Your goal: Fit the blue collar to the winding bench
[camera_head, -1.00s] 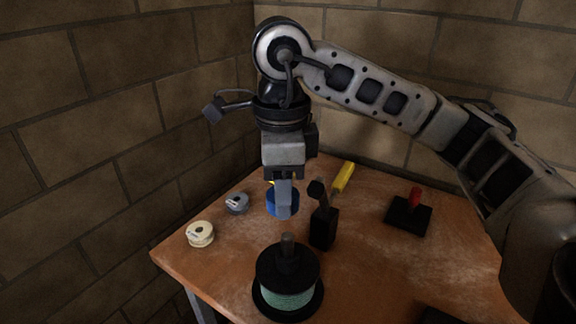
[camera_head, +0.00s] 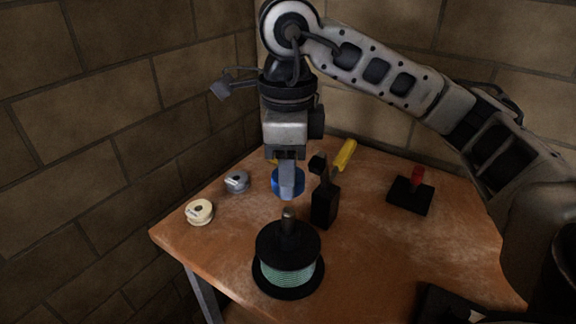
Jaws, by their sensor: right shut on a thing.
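The blue collar (camera_head: 299,184) is a short blue ring. My right gripper (camera_head: 288,190) is shut on it and hides its middle. The gripper points down and holds the collar over the wooden winding bench (camera_head: 375,255). On the bench stands a black spool (camera_head: 278,243) wound with green line, with a grey upright shaft (camera_head: 288,218) at its top. The collar is above the shaft in the picture and apart from it; I cannot tell how far it is in depth. My left gripper is not in view.
A black upright block (camera_head: 325,205) stands close to the right of the gripper. A yellow-handled tool (camera_head: 345,154) lies behind it. A black base with a red knob (camera_head: 411,193) is at right. Cream (camera_head: 199,212) and grey (camera_head: 236,181) spools sit at left.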

